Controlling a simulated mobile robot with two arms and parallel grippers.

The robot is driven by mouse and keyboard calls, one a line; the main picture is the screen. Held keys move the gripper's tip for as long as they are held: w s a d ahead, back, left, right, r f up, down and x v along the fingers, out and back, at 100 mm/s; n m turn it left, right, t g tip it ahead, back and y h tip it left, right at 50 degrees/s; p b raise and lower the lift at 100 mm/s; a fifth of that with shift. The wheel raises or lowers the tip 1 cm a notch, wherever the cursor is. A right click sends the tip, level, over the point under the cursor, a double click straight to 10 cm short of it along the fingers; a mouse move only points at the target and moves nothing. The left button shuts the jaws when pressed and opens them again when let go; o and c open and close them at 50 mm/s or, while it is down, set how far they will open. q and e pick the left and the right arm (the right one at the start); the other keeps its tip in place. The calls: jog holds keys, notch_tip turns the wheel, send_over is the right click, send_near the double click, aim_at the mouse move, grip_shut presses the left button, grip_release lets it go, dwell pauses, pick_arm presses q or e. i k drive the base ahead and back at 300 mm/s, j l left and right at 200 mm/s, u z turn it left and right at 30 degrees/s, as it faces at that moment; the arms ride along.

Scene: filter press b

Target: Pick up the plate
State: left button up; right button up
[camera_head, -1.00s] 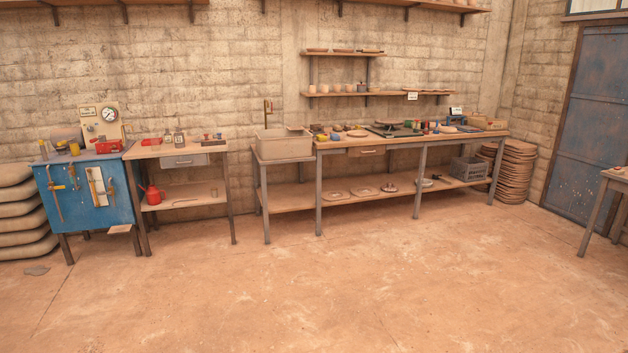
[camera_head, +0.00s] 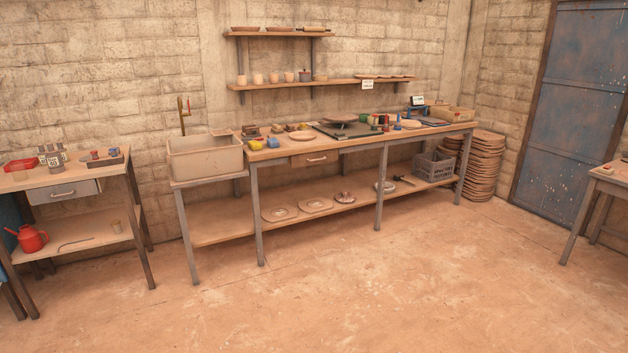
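Several things here look like plates, and I cannot tell which one the task means. A flat round plate (camera_head: 301,136) lies on the long workbench, left of its middle. A wider round dish (camera_head: 341,119) sits raised on a dark stand on the same bench. Round plates (camera_head: 279,214) and (camera_head: 316,205) lie on the bench's lower shelf, with another disc (camera_head: 384,187) further right. More shallow dishes (camera_head: 281,29) stand on the upper wall shelf. Neither of my grippers is in view.
The long workbench (camera_head: 350,152) stands along the wall, with a basin (camera_head: 205,157) at its left end. A smaller table (camera_head: 72,174) stands at left, another table (camera_head: 605,180) at right. A grey crate (camera_head: 434,166) sits on the lower shelf. The floor (camera_head: 390,285) in front is clear.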

aim_at(298, 136)
jog(key=i, duration=4.7)
